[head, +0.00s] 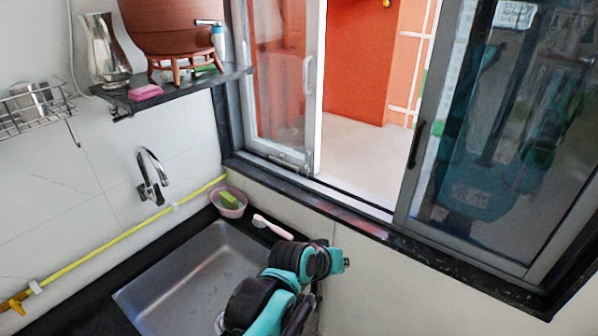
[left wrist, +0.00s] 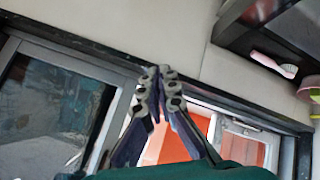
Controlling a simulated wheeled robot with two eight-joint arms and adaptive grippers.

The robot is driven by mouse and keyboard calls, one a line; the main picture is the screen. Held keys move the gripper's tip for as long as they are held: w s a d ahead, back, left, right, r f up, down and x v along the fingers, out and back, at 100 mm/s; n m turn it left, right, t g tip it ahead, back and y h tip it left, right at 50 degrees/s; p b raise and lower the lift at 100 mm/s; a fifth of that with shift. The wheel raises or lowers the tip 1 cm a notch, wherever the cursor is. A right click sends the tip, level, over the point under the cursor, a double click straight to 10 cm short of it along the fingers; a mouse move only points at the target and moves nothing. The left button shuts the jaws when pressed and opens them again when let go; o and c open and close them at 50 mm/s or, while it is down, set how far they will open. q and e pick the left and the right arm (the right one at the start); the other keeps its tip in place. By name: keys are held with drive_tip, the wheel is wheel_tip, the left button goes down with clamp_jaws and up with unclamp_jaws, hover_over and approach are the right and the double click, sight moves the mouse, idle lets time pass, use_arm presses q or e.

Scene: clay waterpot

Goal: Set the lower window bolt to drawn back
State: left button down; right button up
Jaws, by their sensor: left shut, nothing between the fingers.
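The lower window bolt (head: 291,158) is a small silver fitting on the bottom rail of the left window pane (head: 280,80), near its inner corner. It is too small to tell its position. A small light fitting at the pane's lower edge, likely the bolt (left wrist: 238,128), shows in the left wrist view, right of my fingers. My left gripper (left wrist: 161,84) is shut and empty, its fingers in front of the window opening and sill, apart from the bolt. In the head view, my left arm is at the bottom centre, below the sill, and its fingertips cannot be made out. My right gripper is not in view.
A dark sill (head: 345,216) runs under the window, above the sink (head: 190,280). A pink bowl with a green sponge (head: 230,202) and a pink-white brush (head: 272,227) sit at the sink's back edge. A shelf (head: 180,88) holds the clay pot (head: 170,28). The right pane (head: 500,130) is dark.

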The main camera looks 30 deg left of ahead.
use_arm(q)
drive_tip(key=w+a+r+n+t, duration=0.2)
drive_tip(key=w+a+n+t, duration=0.2)
drive_tip(key=w+a+n, duration=1)
drive_tip(key=w+a+f+n+t+y, duration=0.1)
drive_tip(key=w+a+f+n+y, duration=0.1)
drive_tip(key=a, duration=0.8)
drive_tip(key=w+a+f+n+t+y+p, duration=0.1)
drive_tip(key=w+a+f+n, duration=0.3)
drive_tip(key=a, duration=0.6)
drive_tip(key=shift+w+n+t+y, duration=0.3)
drive_tip(key=shift+w+n+y, duration=0.3)
drive_tip(key=shift+w+y, duration=0.3)
drive_tip(key=shift+w, duration=0.15)
